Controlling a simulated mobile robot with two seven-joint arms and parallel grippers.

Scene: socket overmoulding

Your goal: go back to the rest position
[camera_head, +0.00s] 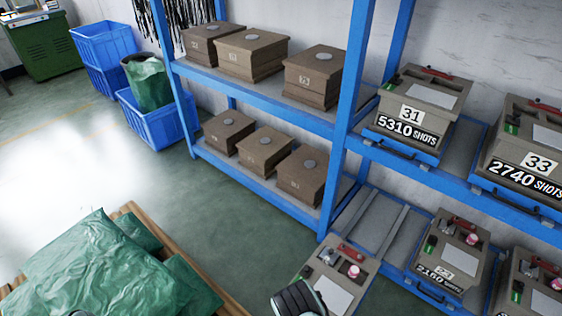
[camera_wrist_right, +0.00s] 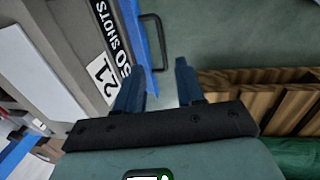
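My right gripper (camera_wrist_right: 157,78) is in the right wrist view with its two dark blue fingers spread apart and nothing between them. A grey-brown mould box (camera_wrist_right: 75,40) with a label reading 21 and SHOTS lies to the left of the fingers. A dark handle (camera_wrist_right: 153,42) on a blue edge shows just beyond the fingertips; I cannot tell the gap. In the head view a dark rounded part of my arm shows at the bottom centre, beside a mould box (camera_head: 345,277) standing in front of the rack. My left gripper is not seen.
A blue rack (camera_head: 345,120) holds brown boxes (camera_head: 313,72) and numbered mould boxes (camera_head: 415,105); one lower bay (camera_head: 370,222) is empty. A pallet (camera_head: 135,212) with green sacks (camera_head: 105,265) is at lower left. Blue crates (camera_head: 158,122) stand behind open floor (camera_head: 80,165).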

